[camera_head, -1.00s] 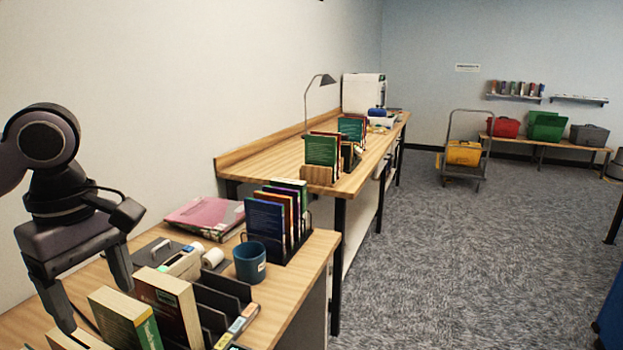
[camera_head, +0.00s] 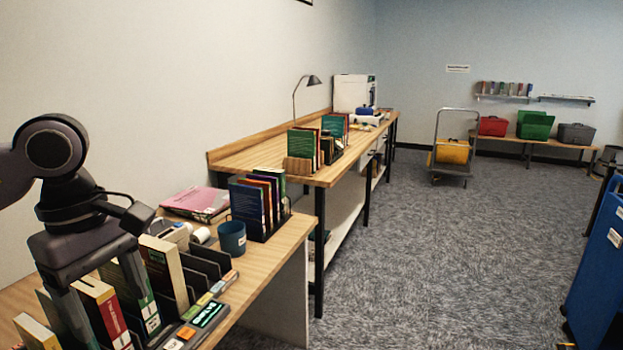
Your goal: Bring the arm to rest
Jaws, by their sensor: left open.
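My left gripper (camera_head: 118,333) is open at the lower left, its fingers pointing down over the books in the near rack. A red book (camera_head: 98,300) shows between the fingers, and a cream-edged book (camera_head: 163,268) stands just right of them. I cannot tell whether the fingers touch any book. The near rack (camera_head: 207,263) has dark dividers, with some empty slots at its right end. My left arm (camera_head: 50,150) comes in from the left edge. My right gripper is out of view.
A long wooden bench (camera_head: 255,155) lies beyond. A blue cart (camera_head: 598,265) is at right. The carpet (camera_head: 430,250) between is clear.

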